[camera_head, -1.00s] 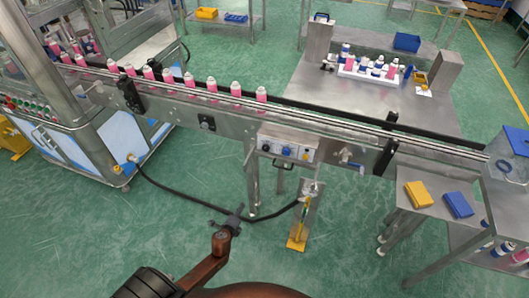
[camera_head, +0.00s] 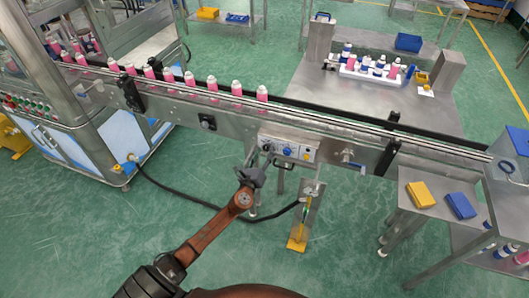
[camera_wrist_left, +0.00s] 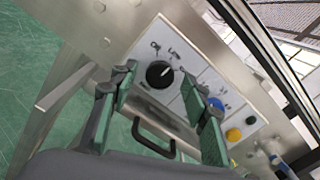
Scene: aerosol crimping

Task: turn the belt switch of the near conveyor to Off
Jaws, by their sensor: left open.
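The control panel (camera_head: 306,153) is on the side of the near conveyor (camera_head: 225,109). In the left wrist view, a round black switch knob (camera_wrist_left: 159,74) sits on the light panel with small labels around it, too blurred to read surely. Its pale mark points to the upper right. My left gripper (camera_head: 264,161) is at the panel's left end and largely covers this knob in the head view. In the wrist view its two open fingers stand on either side of the knob, with nothing gripped. Contact with the knob cannot be told. My right gripper is not in view.
A blue knob (camera_wrist_left: 215,104) and a yellow button (camera_wrist_left: 233,135) are beside the black knob. A black handle (camera_wrist_left: 153,139) sticks out below. Pink cans (camera_head: 212,84) stand on the belt. A side table with yellow (camera_head: 420,194) and blue (camera_head: 460,205) boxes stands right.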

